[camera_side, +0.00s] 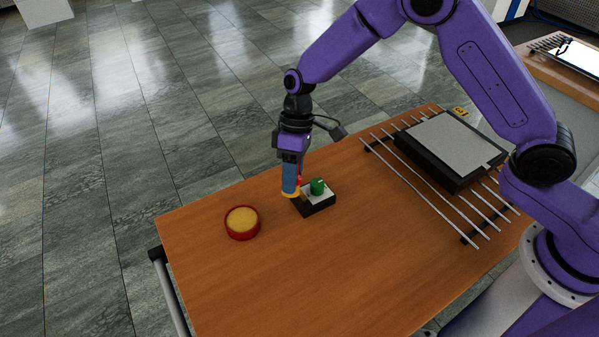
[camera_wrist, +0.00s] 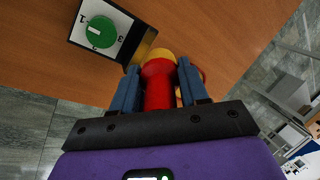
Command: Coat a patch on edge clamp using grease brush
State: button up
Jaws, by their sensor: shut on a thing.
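My gripper (camera_side: 291,188) is shut on the grease brush, pointing down. In the wrist view my gripper's blue fingers (camera_wrist: 160,88) flank the brush's red handle (camera_wrist: 158,85), which ends in a yellow tip (camera_wrist: 162,55). A small black box (camera_side: 319,208) with a white top and green knob stands beside the brush. Its top (camera_wrist: 110,28) shows numbers around the knob in the wrist view. A brownish, shiny patch (camera_wrist: 144,47) lies along its side nearest the brush. The brush tip is close to this patch; contact cannot be told. No part is clearly recognisable as an edge clamp.
A round red pot (camera_side: 242,236) with a yellow filling stands on the wooden table (camera_side: 260,285), left of my gripper. A rack of metal rods (camera_side: 425,191) carries a dark, grey-topped slab (camera_side: 452,145) on the right. The table's front is clear.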

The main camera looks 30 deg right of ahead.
jog(key=shift+r, duration=3.65)
jog(key=shift+f, duration=0.1)
jog(key=shift+s+f+g+h, duration=0.2)
jog(key=shift+f+g+h, duration=0.1)
jog(key=shift+f+h, duration=0.1)
